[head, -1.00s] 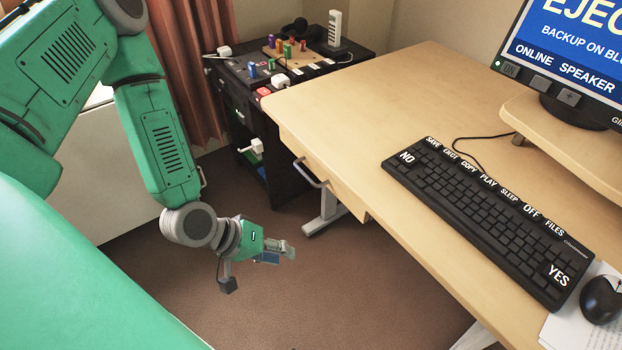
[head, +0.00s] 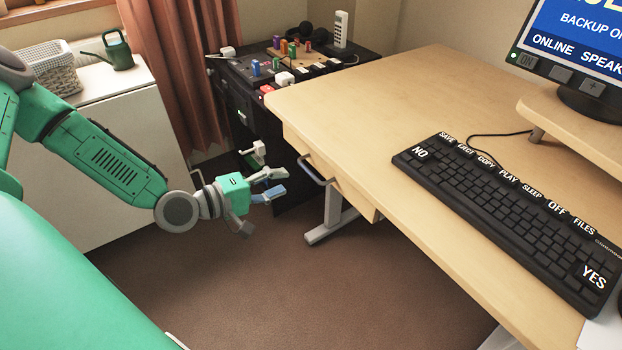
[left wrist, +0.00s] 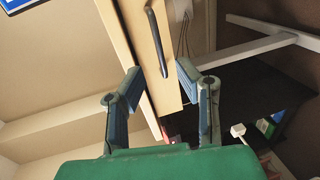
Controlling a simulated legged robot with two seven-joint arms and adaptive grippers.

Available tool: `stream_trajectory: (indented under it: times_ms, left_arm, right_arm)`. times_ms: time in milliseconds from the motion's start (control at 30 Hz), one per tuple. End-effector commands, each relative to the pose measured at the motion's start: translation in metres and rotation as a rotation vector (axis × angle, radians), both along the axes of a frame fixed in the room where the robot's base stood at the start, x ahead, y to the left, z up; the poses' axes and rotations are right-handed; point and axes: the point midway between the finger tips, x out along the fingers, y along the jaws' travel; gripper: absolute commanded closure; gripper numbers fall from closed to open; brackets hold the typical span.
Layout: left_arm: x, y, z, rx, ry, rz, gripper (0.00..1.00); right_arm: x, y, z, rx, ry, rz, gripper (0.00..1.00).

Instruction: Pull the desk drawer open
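The desk drawer (head: 347,192) is a pale wood front under the left edge of the desk, and it looks shut. Its dark bar handle (head: 314,171) sticks out from the front. My left gripper (head: 279,182) is in the air to the left of the handle, fingers pointing towards it, apart from it. In the left wrist view the two fingers (left wrist: 160,75) are spread with nothing between them, and the handle (left wrist: 158,45) shows ahead, between and beyond the tips. The drawer front (left wrist: 147,60) runs beside the handle there. My right gripper is not in view.
The desk (head: 370,95) carries a keyboard (head: 510,215) and a monitor (head: 580,50). A dark cabinet (head: 236,105) with gadgets stands behind the gripper. A white cabinet (head: 85,170) with a basket (head: 45,68) is at the left. The carpet (head: 270,285) below is clear.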

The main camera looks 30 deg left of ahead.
Motion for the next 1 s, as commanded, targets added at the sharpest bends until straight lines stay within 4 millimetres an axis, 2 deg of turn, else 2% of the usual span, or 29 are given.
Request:
stream_trajectory:
  times_ms: [33, 200, 400, 600, 833, 867, 933, 1000]
  left_arm:
    - [0.01, -0.006, -0.006, 0.002, -0.001, -0.006, 0.71]
    - [0.042, -0.019, -0.012, 0.003, -0.002, -0.004, 0.71]
    - [0.068, -0.03, -0.017, 0.002, 0.0, -0.002, 0.71]
    - [0.077, -0.034, -0.018, 0.001, 0.001, -0.001, 0.71]
    - [0.078, -0.033, -0.018, 0.0, 0.0, 0.0, 0.71]
    - [0.078, -0.033, -0.018, 0.0, 0.0, 0.0, 0.74]
    - [0.078, -0.033, -0.018, 0.0, 0.0, 0.0, 0.99]
    - [0.078, -0.033, -0.018, 0.0, 0.001, 0.0, 1.0]
  right_arm:
    - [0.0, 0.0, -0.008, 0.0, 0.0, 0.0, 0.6]
    - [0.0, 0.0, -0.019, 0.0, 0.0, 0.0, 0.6]
    - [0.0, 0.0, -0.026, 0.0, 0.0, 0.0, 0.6]
    - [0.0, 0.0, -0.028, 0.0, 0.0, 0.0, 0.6]
    - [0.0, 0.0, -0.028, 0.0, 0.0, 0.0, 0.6]
    - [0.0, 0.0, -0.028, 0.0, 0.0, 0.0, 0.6]
    - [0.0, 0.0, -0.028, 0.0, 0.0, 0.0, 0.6]
    - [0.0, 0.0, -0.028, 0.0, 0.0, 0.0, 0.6]
